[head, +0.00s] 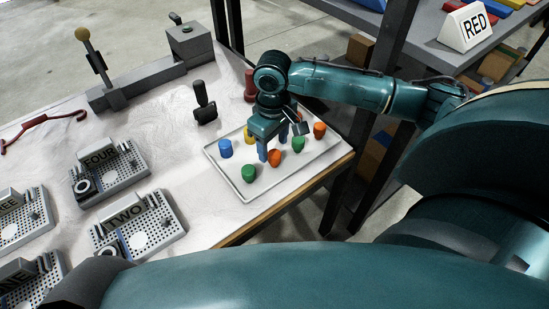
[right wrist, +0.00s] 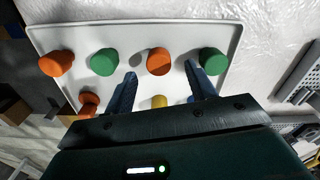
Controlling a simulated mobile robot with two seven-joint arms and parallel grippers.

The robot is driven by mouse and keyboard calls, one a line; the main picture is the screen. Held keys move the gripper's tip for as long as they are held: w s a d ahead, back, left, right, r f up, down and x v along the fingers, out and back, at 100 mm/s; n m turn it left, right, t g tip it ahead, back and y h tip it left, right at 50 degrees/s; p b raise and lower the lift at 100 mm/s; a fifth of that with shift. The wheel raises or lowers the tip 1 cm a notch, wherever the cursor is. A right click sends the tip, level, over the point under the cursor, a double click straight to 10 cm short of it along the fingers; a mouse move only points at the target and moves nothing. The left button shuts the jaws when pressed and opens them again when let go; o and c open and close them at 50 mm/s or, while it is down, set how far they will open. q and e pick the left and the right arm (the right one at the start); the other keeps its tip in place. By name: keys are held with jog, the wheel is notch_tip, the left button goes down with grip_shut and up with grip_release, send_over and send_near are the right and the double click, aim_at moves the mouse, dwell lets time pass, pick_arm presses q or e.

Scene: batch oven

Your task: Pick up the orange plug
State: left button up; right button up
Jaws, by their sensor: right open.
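An orange plug (head: 274,157) stands in the front row of the white tray (head: 244,200), between two green plugs. In the right wrist view this orange plug (right wrist: 159,62) shows in line with the gap between my fingertips, apart from both. My right gripper (head: 273,148) is open and empty above the tray, its fingers pointing down; it also shows in the right wrist view (right wrist: 161,72). Another orange plug (head: 319,130) stands at the row's right end. A third orange plug (right wrist: 88,103) is in the back row. My left gripper is not in view.
Green plugs (head: 249,173) (head: 298,143) flank the orange one. A blue plug (head: 225,148) and a yellow plug (head: 249,133) stand behind. A black-handled part (head: 204,105) and a red part (head: 250,88) stand beyond the tray. Perforated fixtures (head: 137,225) are to the left.

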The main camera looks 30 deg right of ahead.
aim_at(274, 153)
notch_tip(274, 153, down, 5)
jog(key=shift+s+d+r+b, duration=0.1)
jog(key=shift+b, duration=0.75)
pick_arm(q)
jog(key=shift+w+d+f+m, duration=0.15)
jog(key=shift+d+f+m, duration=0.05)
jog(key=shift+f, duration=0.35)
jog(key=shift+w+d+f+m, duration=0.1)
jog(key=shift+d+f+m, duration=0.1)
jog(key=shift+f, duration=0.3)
pick_arm(e)
jog(key=c, duration=1.1)
jog(key=shift+o, duration=0.2)
